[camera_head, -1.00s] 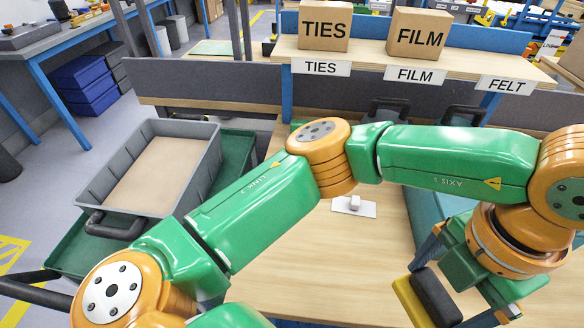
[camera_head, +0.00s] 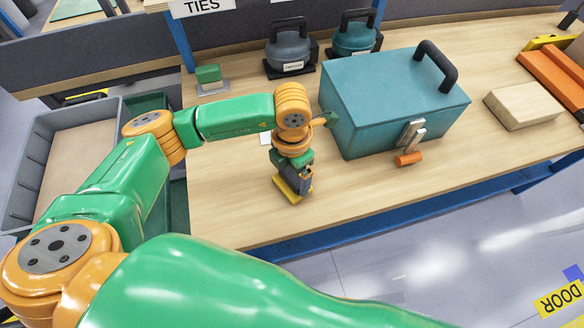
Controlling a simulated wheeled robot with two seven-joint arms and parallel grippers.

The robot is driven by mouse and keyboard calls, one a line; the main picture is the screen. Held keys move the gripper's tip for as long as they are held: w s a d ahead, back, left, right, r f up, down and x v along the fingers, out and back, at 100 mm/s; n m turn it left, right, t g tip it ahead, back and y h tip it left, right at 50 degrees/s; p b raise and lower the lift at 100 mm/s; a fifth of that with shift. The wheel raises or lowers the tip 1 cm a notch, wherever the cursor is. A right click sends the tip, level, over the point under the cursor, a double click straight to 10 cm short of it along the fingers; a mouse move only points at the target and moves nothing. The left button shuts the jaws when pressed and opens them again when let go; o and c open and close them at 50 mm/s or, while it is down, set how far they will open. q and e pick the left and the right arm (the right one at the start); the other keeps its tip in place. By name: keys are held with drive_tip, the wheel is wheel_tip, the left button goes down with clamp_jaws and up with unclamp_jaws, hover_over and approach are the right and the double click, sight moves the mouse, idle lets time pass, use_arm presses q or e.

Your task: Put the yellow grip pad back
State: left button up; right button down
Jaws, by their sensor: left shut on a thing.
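My left gripper (camera_head: 304,184) is shut on the yellow grip pad (camera_head: 286,190), a small yellow block with a dark part beside it. It is above or at the wooden bench top, left of the teal case; I cannot tell whether the pad touches the wood. The gripper's fingers partly hide the pad. My right gripper is out of view.
A teal case (camera_head: 390,105) with a black handle and an orange-tipped latch stands on the bench (camera_head: 235,215). Two handled units (camera_head: 290,50) (camera_head: 354,38), a green block (camera_head: 208,74), a wooden block (camera_head: 522,106) and an orange piece (camera_head: 554,80) surround it. A grey tray (camera_head: 28,165) is left. The front bench strip is clear.

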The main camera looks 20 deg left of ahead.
sight(292, 177)
use_arm(q)
drive_tip(key=shift+f, duration=0.25)
drive_tip(key=o, duration=0.9)
drive_tip(key=shift+r, duration=0.1)
drive_tip(key=shift+o, duration=0.2)
drive_tip(key=shift+r, duration=0.15)
wheel_tip(292, 177, up, 12)
drive_tip(key=b, duration=0.2)
